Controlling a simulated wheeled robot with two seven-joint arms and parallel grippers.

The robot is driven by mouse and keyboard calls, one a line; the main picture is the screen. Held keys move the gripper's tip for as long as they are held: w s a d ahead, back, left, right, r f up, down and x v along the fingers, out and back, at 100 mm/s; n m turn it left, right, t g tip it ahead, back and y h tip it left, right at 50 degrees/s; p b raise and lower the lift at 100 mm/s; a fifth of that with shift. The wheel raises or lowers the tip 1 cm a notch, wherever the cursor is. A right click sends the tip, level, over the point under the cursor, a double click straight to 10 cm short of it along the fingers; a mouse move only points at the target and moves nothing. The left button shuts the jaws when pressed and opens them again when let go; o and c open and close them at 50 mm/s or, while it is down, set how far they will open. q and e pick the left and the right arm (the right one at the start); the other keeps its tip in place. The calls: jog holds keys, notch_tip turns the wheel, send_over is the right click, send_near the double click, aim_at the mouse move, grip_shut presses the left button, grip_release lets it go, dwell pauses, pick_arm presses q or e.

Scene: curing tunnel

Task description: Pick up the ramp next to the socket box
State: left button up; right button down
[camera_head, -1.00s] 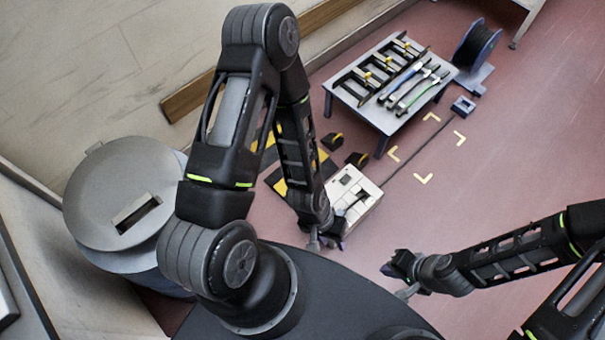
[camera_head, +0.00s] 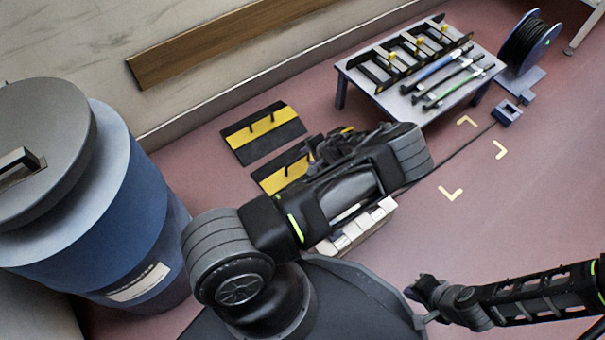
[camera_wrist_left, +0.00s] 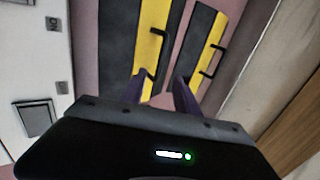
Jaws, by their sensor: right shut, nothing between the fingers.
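Two black-and-yellow ramps with black handles lie on the floor. The ramp next to the socket box (camera_head: 277,178) is partly hidden by my left arm; it also shows in the left wrist view (camera_wrist_left: 119,45). The white socket box (camera_head: 352,236) is mostly under my left arm, and at the left of the left wrist view (camera_wrist_left: 28,75). My left gripper (camera_wrist_left: 161,92) is open and empty above the ramps, its left finger near the nearer ramp's handle. In the head view its fingers are hidden. My right gripper (camera_head: 415,307) is shut and empty, low at the right.
The second ramp (camera_head: 245,143) lies beside the first, toward the wall. A blue bin (camera_head: 130,240) stands at the left. A table (camera_head: 400,105) with racks and cables stands at the back, beside a cable reel (camera_head: 527,45).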

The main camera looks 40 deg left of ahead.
aim_at(299, 159)
pick_arm(q)
jog(key=shift+r, duration=0.1)
jog(key=shift+b+x, duration=0.45)
jog(key=shift+x, duration=0.85)
jog(key=shift+s, duration=0.1)
jog(key=b+x, duration=0.3)
jog(key=x, duration=0.2)
jog(key=shift+s+a+f, duration=0.1)
jog(key=shift+s+f, duration=0.05)
jog(key=shift+f, duration=0.05)
jog(key=shift+r, duration=0.1)
grip_shut()
dwell(0.8)
